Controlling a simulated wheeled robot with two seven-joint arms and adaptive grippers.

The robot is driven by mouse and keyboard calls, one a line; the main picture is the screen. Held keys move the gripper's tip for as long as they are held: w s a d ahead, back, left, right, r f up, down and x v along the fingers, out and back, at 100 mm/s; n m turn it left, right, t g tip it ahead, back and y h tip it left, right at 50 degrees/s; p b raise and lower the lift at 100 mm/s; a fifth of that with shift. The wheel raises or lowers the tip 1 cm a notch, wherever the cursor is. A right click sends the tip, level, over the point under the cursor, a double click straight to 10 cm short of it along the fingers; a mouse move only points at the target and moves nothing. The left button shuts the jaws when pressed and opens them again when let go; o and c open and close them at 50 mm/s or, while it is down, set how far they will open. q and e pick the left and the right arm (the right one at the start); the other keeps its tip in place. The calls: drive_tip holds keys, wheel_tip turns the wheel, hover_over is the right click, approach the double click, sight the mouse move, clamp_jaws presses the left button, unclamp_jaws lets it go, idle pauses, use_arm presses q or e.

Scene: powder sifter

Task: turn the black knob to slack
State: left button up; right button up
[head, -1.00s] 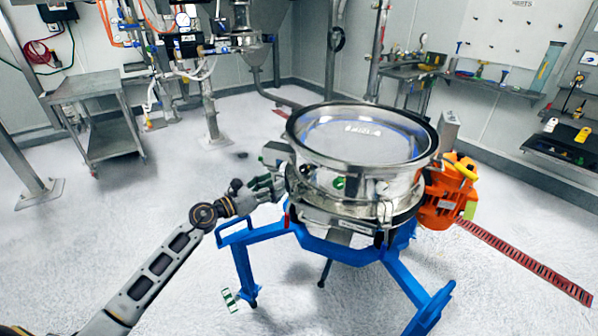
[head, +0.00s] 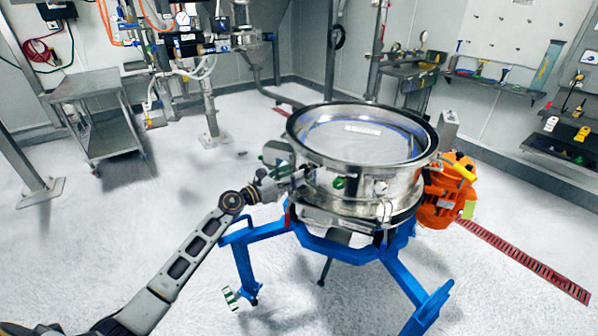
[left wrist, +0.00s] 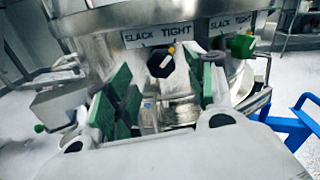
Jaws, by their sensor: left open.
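The black knob (left wrist: 160,62) shows in the left wrist view, with a small yellow mark at its upper right edge. It sits in front of a white SLACK TIGHT label (left wrist: 158,34) on the sifter's side. My left gripper (left wrist: 160,78) is open, with its green-padded fingers to the left and right of the knob. I cannot tell whether a pad touches it. In the head view my left gripper (head: 282,180) is at the left side of the steel sifter (head: 355,185), and the knob cannot be made out there. My right gripper is not in view.
A green knob (left wrist: 242,45) sits by a second SLACK TIGHT label to the right. The sifter stands on a blue frame (head: 345,252). An orange motor (head: 440,200) is on its right side. A steel cart (head: 105,125) stands at the back left.

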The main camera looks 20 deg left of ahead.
sight(306, 169)
use_arm(q)
drive_tip(key=shift+x, duration=1.85)
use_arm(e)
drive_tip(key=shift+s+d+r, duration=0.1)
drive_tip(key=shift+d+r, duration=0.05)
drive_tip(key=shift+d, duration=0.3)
use_arm(q)
drive_tip(key=c, duration=1)
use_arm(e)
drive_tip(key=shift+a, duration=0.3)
